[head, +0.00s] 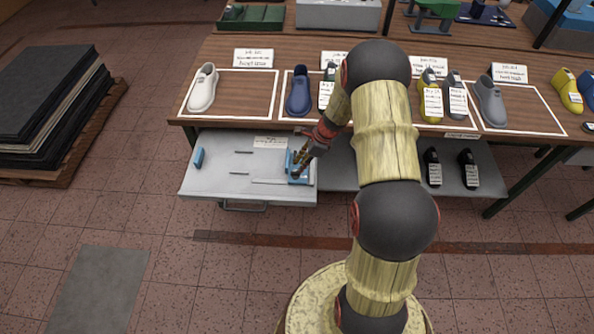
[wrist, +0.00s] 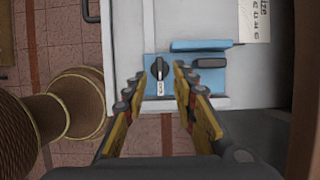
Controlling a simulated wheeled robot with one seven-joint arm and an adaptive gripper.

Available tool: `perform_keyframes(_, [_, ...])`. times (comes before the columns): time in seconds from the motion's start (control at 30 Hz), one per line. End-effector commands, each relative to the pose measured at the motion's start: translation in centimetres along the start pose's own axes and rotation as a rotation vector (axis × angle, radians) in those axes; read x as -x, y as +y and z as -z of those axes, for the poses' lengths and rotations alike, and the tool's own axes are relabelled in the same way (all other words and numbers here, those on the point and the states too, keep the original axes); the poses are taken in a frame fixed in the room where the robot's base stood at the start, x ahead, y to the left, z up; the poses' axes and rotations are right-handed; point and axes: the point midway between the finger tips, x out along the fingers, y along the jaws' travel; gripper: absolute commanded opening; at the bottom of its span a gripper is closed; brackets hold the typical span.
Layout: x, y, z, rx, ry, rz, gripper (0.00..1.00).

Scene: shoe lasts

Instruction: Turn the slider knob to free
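The slider (wrist: 190,88) is a blue block on a light grey plate, and it also shows in the head view (head: 303,181). A round black knob (wrist: 160,68) sits on its left part, with a pale mark running up and down in the wrist view. A small white label lies just below the knob; its lettering is too small to read surely. My gripper (wrist: 160,74) is open, with one fingertip on each side of the knob and gaps visible. In the head view my gripper (head: 303,160) is over the slider and partly hides it.
The grey plate (head: 218,178) carries slots and another blue piece (head: 198,157) at its left. A black bar (wrist: 210,63) and a raised blue strip (wrist: 200,45) lie right of the knob. The wooden bench (head: 225,120) with several shoes stands behind.

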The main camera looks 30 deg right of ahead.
Motion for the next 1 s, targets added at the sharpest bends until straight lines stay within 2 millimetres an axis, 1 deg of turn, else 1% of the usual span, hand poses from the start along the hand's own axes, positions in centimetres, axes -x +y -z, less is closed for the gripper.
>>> perform_keyframes(0.03, [-1.1,0.1,0.1,0.001,0.0,-0.003,0.27])
perform_keyframes(0.1, [-2.2,0.1,0.1,0.001,0.0,-0.003,0.27])
perform_keyframes(0.2, [-3.6,0.1,0.1,0.003,0.001,-0.002,0.27])
perform_keyframes(0.3, [-4.3,0.0,0.0,0.002,0.0,-0.001,0.27])
perform_keyframes(0.57, [-4.5,0.0,0.0,0.002,0.0,0.0,0.27])
perform_keyframes(1.0, [-4.4,0.0,0.0,0.002,0.0,0.0,0.03])
